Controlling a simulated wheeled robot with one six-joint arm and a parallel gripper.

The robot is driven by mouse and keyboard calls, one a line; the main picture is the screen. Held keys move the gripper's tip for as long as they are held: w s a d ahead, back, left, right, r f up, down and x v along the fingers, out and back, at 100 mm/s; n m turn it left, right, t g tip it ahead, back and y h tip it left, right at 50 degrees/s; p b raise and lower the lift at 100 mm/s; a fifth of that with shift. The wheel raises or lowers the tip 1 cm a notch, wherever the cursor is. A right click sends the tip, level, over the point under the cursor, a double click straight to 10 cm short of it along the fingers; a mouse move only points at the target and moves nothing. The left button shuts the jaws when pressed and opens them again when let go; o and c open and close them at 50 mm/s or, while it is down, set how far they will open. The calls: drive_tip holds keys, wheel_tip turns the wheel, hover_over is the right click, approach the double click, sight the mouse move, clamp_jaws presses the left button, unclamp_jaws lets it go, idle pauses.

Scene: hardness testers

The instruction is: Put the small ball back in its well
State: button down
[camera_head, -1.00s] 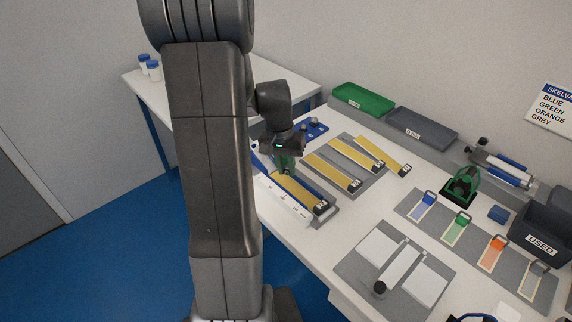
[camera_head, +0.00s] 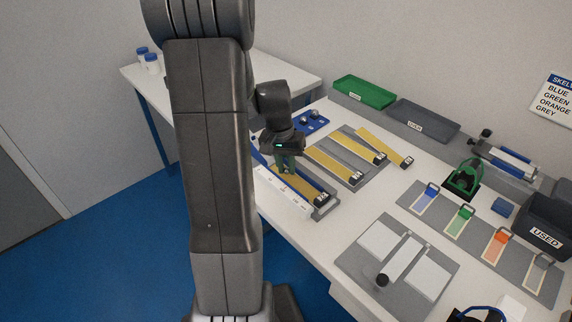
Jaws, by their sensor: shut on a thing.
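My gripper (camera_head: 288,171) points down over the near fixture (camera_head: 322,209), which has a white scale along its front. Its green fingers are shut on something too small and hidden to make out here. A yellow strip (camera_head: 300,187) with a black end block lies in this fixture. Beyond my gripper is the blue ball stand (camera_head: 325,124), with grey balls (camera_head: 314,112) on it. My gripper is apart from this stand, on its near side. I cannot make out the small ball or its empty well.
Yellow strips (camera_head: 333,163) lie on a grey mat to the right. Green (camera_head: 364,92) and grey (camera_head: 422,124) trays stand along the back. Coloured tags, a green holder (camera_head: 464,180) and a dark USED bin (camera_head: 545,225) are at right.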

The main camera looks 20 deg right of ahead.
idle(0.3)
drive_tip(key=c, duration=1.2)
unclamp_jaws()
drive_tip(key=shift+c, duration=0.2)
wheel_tip(320, 180, up, 14)
drive_tip(key=a+p, duration=0.1)
drive_tip(key=shift+w+a, duration=0.15)
drive_tip(key=shift+w, duration=0.3)
drive_tip(key=shift+f, duration=0.15)
